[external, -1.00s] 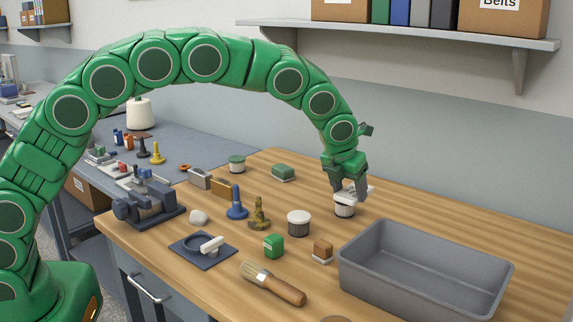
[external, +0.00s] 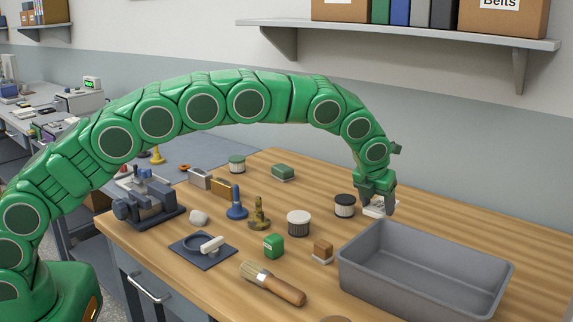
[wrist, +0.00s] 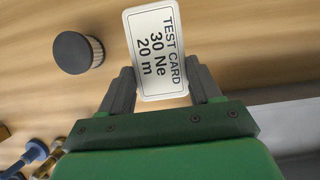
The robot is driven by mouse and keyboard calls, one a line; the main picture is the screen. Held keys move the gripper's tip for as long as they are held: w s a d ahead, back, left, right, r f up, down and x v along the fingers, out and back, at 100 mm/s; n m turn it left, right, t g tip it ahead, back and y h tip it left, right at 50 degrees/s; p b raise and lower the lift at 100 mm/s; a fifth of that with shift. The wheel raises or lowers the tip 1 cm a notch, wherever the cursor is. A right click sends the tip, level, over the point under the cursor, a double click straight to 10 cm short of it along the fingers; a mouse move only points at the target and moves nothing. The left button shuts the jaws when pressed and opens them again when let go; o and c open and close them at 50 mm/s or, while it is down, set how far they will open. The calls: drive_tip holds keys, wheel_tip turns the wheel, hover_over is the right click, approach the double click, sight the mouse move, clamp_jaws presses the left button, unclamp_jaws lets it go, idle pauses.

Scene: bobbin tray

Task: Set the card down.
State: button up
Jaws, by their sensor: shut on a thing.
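The card (wrist: 155,50) is white with a dark border and reads "TEST CARD 30 Ne 20 m" in the wrist view. My gripper (wrist: 164,92) is shut on it, with one finger at each side edge. In the external view the card (external: 377,209) shows as a pale flat piece under my gripper (external: 376,205), low over the wooden table just behind the grey bin. I cannot tell whether the card touches the table.
A grey bin (external: 425,292) stands in front of my gripper. A black-topped jar (external: 344,206) stands to the left, and in the wrist view it is the round thing (wrist: 75,52). Several small items and a brush (external: 273,283) lie further left. The table (external: 480,215) is clear to the right.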

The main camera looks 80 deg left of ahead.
drive_tip(key=shift+w+a+f, duration=0.15)
drive_tip(key=shift+w+f, duration=0.5)
drive_tip(key=shift+f, duration=0.2)
drive_tip(key=shift+w+a+f, duration=0.15)
drive_tip(key=shift+w+f, duration=0.5)
drive_tip(key=shift+f, duration=1.7)
drive_tip(key=o, duration=1.1)
drive_tip(key=shift+f, duration=0.1)
drive_tip(key=shift+o, duration=0.2)
